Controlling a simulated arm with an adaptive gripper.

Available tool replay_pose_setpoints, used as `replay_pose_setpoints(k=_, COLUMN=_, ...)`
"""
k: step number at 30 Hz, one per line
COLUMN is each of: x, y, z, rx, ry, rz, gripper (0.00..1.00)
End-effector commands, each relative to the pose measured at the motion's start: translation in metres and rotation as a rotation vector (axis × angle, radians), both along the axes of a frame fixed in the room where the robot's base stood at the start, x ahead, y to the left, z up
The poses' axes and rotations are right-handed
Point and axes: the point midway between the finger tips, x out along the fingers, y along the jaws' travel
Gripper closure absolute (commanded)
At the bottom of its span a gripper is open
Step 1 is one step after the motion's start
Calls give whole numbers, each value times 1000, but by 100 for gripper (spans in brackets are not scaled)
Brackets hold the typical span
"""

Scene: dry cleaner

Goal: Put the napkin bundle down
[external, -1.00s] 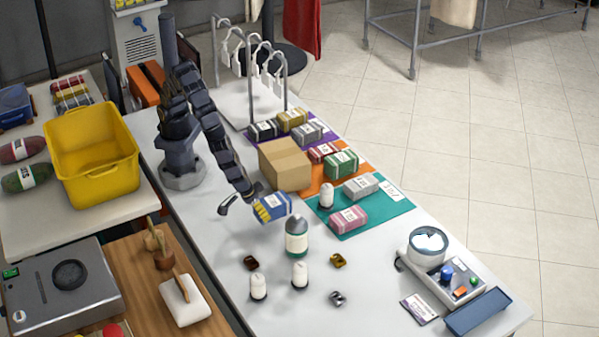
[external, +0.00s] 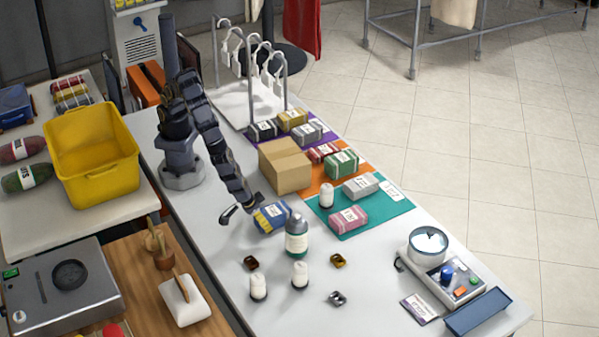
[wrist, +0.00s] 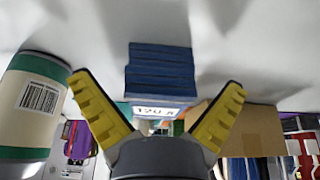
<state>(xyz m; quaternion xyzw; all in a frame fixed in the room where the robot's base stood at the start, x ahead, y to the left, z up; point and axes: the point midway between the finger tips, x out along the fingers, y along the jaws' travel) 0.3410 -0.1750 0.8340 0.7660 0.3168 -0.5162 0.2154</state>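The blue napkin bundle (external: 277,212) with a white label rests on the white table, left of the teal mat and just behind a green-and-white bottle (external: 297,232). In the wrist view the bundle (wrist: 160,72) lies between the two yellow finger pads. A gap shows on each side of it. My gripper (wrist: 157,84) is open around the bundle and not pressing on it. In the external view one yellow-padded finger partly covers the bundle's near side.
The bottle (wrist: 30,103) is close to the left finger in the wrist view. A cardboard box (external: 285,168) stands behind the bundle. Pink and grey bundles lie on the teal mat (external: 385,217). White shakers (external: 258,286) stand in front. The table left of my gripper is clear.

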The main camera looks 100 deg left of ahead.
Motion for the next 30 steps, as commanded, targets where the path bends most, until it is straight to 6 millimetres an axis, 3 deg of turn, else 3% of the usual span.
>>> replay_pose_setpoints(k=7, x=-2, y=-3, z=11, rx=0, ry=-3, rz=-2, gripper=0)
replay_pose_setpoints(k=18, x=-21, y=-23, z=78, rx=-6, ry=-5, rz=-2, gripper=0)
replay_pose_setpoints(k=25, x=-29, y=-31, z=108, rx=-4, ry=-4, rz=-1, gripper=0)
replay_pose_setpoints(k=30, x=-29, y=-20, z=124, rx=10, ry=13, rz=-4, gripper=0)
